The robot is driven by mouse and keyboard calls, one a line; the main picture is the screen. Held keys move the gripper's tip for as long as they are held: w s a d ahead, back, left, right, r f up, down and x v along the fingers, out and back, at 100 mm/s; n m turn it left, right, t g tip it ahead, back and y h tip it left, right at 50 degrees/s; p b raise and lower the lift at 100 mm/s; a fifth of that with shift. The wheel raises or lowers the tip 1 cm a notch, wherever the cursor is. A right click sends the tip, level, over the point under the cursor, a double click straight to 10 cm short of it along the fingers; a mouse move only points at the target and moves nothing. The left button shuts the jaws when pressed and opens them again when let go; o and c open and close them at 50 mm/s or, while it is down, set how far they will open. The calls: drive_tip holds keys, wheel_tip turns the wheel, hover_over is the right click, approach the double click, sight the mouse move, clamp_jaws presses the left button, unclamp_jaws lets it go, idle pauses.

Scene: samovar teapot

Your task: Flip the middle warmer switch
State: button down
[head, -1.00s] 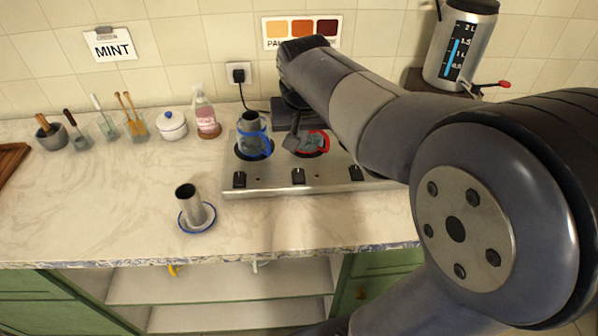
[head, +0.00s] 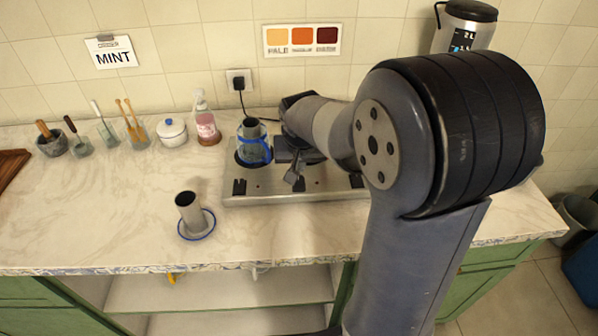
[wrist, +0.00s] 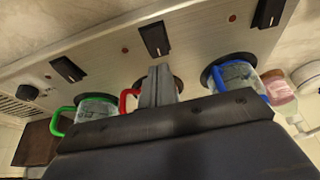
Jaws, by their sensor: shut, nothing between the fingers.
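The warmer is a metal panel (head: 262,188) on the counter with three black switches in a row. The middle switch (wrist: 155,38) shows in the wrist view, between the left one (wrist: 68,69) and the right one (wrist: 268,12). My gripper (wrist: 158,70) is shut and empty, its tips close to the middle switch with a small apparent gap. In the head view my gripper (head: 291,180) is over the panel's front and hides most of the middle switch. I cannot tell which way that switch is tilted.
Glass pots with a blue handle (wrist: 235,80), a red handle (wrist: 128,100) and a green handle (wrist: 95,105) stand on the warmer's plates. A metal cylinder (head: 190,211) stands on a blue-rimmed saucer at the front. The counter's left front is clear.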

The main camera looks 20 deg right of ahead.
sight(299, 181)
drive_tip(key=shift+s+x, duration=0.15)
drive_tip(key=shift+x, duration=0.7)
drive_tip(key=shift+s+x, duration=0.2)
drive_tip(key=shift+x, duration=0.6)
drive_tip(key=shift+f, duration=0.1)
drive_tip(key=shift+w+g+p, duration=0.1)
drive_tip(key=shift+g+p, duration=0.2)
drive_tip(key=shift+p, duration=0.3)
drive_tip(key=shift+f, duration=0.2)
drive_tip(key=shift+s+a+f+b, duration=0.1)
drive_tip(key=shift+s+a+b, duration=0.15)
drive_tip(key=shift+s, duration=0.5)
